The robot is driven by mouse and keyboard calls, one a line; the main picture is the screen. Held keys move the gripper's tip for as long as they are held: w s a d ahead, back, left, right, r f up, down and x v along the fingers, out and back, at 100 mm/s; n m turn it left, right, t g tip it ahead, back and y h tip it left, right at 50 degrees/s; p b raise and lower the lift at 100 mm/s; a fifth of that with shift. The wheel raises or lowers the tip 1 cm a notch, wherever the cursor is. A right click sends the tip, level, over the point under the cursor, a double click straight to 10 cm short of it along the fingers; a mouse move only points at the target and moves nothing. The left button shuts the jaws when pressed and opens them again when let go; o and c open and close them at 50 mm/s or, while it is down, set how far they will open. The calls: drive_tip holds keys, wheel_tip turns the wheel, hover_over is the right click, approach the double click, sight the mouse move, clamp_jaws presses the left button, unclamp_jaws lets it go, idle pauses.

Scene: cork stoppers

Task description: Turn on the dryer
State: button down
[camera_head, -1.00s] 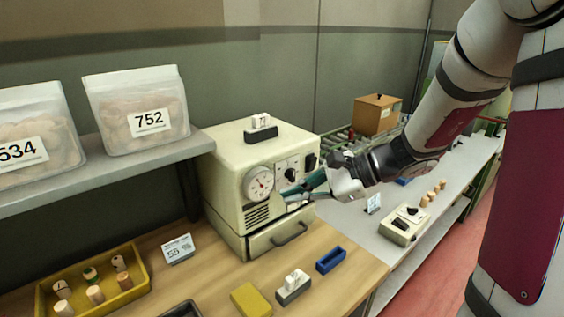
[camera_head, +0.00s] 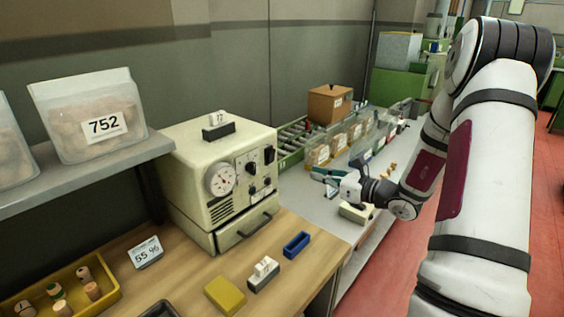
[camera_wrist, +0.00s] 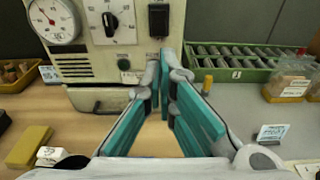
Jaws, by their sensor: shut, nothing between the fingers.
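The dryer (camera_head: 195,150) is a cream box on the wooden bench, with a round dial (camera_head: 220,180), a black knob (camera_head: 252,168) and a black switch handle (camera_head: 268,155) on its front. In the wrist view, the dial (camera_wrist: 53,20), knob (camera_wrist: 110,24) and switch handle (camera_wrist: 158,20) show at the top, with a small dark button (camera_wrist: 124,64) below the knob. My gripper (camera_head: 316,174) has teal fingers, shut and empty. It is right of the dryer, apart from it. In the wrist view its fingertips (camera_wrist: 166,62) appear below the switch handle. A lit lamp is not discernible.
A drawer with a handle (camera_head: 254,225) is under the dryer front. A yellow block (camera_head: 225,294), a blue tray (camera_head: 296,244) and a yellow tray of corks (camera_head: 105,297) lie on the bench. A roller conveyor (camera_head: 293,143) and cork bins (camera_head: 338,143) stand behind my gripper.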

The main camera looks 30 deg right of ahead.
drive_tip(key=shift+w+a, duration=0.1)
drive_tip(key=p, duration=0.2)
approach(272, 157)
drive_tip(key=x, duration=0.5)
drive_tip(key=shift+w+f, duration=0.25)
drive_tip(key=shift+f, duration=0.2)
drive_tip(key=shift+w+a, duration=0.1)
drive_tip(key=shift+w, duration=0.3)
drive_tip(key=shift+w+a+r+g, duration=0.25)
drive_tip(key=shift+w+r+g, duration=0.2)
drive_tip(key=shift+g, duration=0.25)
drive_tip(key=shift+s+d+f+h, duration=0.1)
drive_tip(key=shift+f+h, duration=0.05)
drive_tip(key=shift+h, duration=0.15)
drive_tip(key=shift+s+d, duration=0.1)
drive_tip(key=shift+s, duration=0.1)
drive_tip(key=r+v, duration=0.2)
drive_tip(key=v, duration=1.1)
drive_tip(key=shift+r+b, duration=0.15)
drive_tip(key=shift+b, duration=0.15)
